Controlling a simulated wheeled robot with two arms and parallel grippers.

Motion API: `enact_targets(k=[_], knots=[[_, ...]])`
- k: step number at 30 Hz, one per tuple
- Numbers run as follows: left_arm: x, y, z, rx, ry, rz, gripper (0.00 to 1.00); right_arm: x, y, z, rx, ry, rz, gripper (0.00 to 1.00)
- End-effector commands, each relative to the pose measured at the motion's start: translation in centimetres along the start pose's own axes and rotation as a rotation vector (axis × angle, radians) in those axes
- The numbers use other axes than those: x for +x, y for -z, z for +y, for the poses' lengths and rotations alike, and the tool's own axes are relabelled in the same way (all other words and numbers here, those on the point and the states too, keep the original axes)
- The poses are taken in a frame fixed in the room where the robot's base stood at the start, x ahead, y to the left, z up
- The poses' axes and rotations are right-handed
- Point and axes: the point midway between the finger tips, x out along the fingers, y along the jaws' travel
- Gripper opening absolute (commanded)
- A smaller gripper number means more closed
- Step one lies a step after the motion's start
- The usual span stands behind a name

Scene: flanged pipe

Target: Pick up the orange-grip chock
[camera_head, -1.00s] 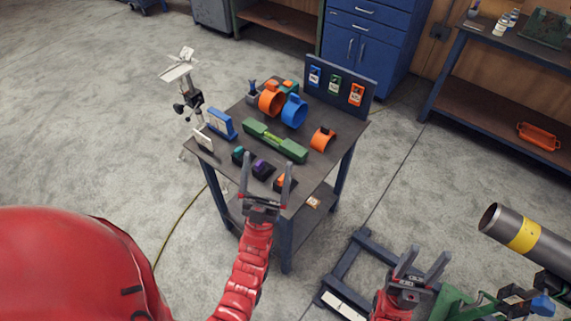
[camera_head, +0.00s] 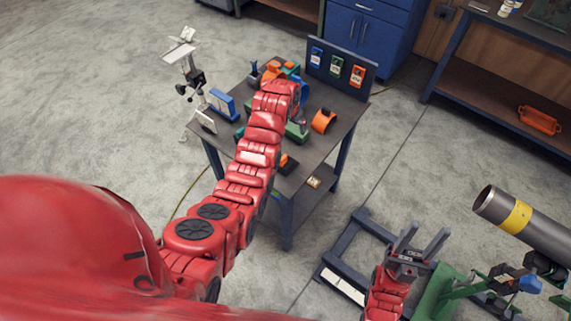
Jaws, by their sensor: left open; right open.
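The orange-grip chock (camera_head: 286,165) is a dark block with an orange top. It sits near the front edge of the dark work table (camera_head: 318,160), partly covered by my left forearm. My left arm reaches over the table from the lower left. Its gripper (camera_head: 301,126) is mostly hidden by my wrist, above the green tool and farther back than the chock; only a dark part shows. Nothing is seen held in it. My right gripper (camera_head: 420,238) is open and empty, low at the right, away from the table. The purple-grip chock is hidden behind my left arm.
A teal-grip chock (camera_head: 240,132) shows left of my arm. An orange ring piece (camera_head: 323,121), a green tool (camera_head: 293,134) and a blue stand (camera_head: 222,103) are on the table. An upright panel (camera_head: 340,69) stands at the back. A grey pipe (camera_head: 520,220) is at right.

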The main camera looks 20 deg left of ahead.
Motion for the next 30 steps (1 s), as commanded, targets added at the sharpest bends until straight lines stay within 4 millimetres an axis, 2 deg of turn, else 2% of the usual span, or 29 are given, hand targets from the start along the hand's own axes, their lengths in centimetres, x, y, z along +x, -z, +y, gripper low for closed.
enact_targets(k=[3,6,9,11,17,25,28,30], knots=[[-2.7,-2.2,0.5,0.025,-0.065,-0.182,1.00,0.0,0.0,0.0,0.000,0.000,0.000,0.50],[-4.5,-3.6,0.9,0.040,-0.104,-0.283,1.00,0.0,0.0,0.0,0.000,0.000,0.000,0.50],[-5.4,-4.4,1.1,0.046,-0.125,-0.335,1.00,-0.2,0.0,0.0,0.000,0.000,0.000,0.50],[-5.3,-4.8,1.2,0.048,-0.131,-0.350,1.00,-0.5,-0.1,0.0,0.000,0.000,0.000,0.50],[-2.7,-5.9,1.7,0.049,-0.133,-0.353,1.00,-3.3,-0.6,-0.2,0.000,0.000,0.000,0.50],[2.3,-7.7,2.3,0.049,-0.132,-0.350,1.00,-8.4,-1.4,-0.4,0.000,0.000,0.000,0.50],[4.0,-8.3,2.5,0.048,-0.132,-0.351,1.00,-8.6,-1.5,-0.4,0.000,0.000,0.000,0.50],[4.2,-8.5,2.6,0.048,-0.134,-0.357,1.00,-7.2,-1.2,-0.4,0.000,0.000,0.000,0.50]])
